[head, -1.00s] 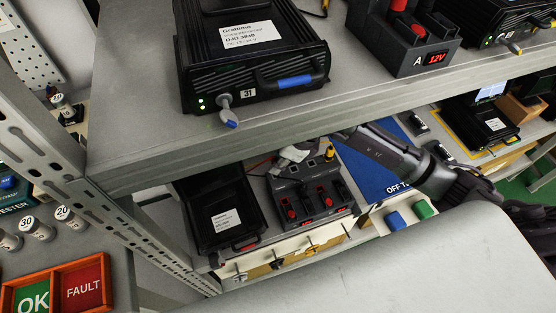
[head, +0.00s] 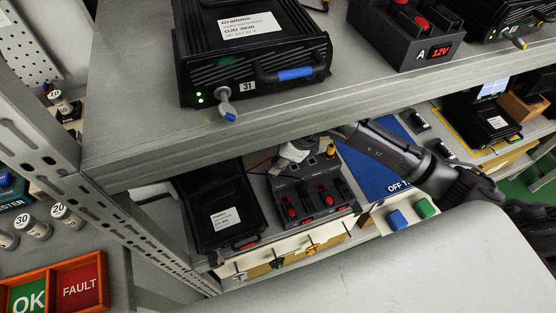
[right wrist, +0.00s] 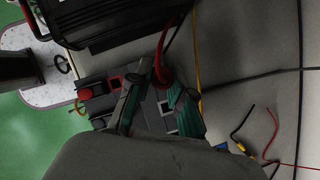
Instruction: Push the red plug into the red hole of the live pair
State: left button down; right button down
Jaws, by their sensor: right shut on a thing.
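My right gripper (right wrist: 158,92) is shut on the red plug (right wrist: 163,75), whose red lead runs up out of the right wrist view. The plug is over the grey supply block, and its tip is partly hidden by the fingers, so I cannot tell whether it touches a hole. A red-framed square (right wrist: 115,83) is on the block beside the left finger. Pale-framed squares (right wrist: 167,107) show by the right finger. In the head view the grey supply block (head: 290,190) stands on the lower shelf, with my right gripper (head: 291,158) at its back edge. My left gripper is out of view.
The upper shelf (head: 150,130) overhangs the block. Loose red (right wrist: 272,122) and black (right wrist: 245,120) lead ends lie on the shelf. A blue mat (head: 368,175) lies to the right.

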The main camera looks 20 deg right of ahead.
pick_arm(q)
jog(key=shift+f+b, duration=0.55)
jog(key=shift+b, duration=0.3)
pick_arm(e)
jog(key=shift+d+f, duration=0.3)
jog(key=shift+f, duration=0.45)
pick_arm(q)
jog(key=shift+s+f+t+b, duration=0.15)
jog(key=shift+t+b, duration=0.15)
jog(key=shift+b, duration=0.15)
pick_arm(e)
jog(key=shift+d+f, duration=0.1)
jog(key=shift+f, duration=0.4)
jog(key=c, duration=1)
grip_release()
jog(key=o, duration=0.4)
jog(key=shift+a, duration=0.3)
jog(key=shift+w+a, duration=0.1)
jog(key=shift+a, duration=0.1)
jog(key=shift+a+r, duration=0.1)
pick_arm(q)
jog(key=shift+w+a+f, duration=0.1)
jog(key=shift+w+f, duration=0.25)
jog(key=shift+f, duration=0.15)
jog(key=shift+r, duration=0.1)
pick_arm(e)
jog(key=shift+r, duration=0.2)
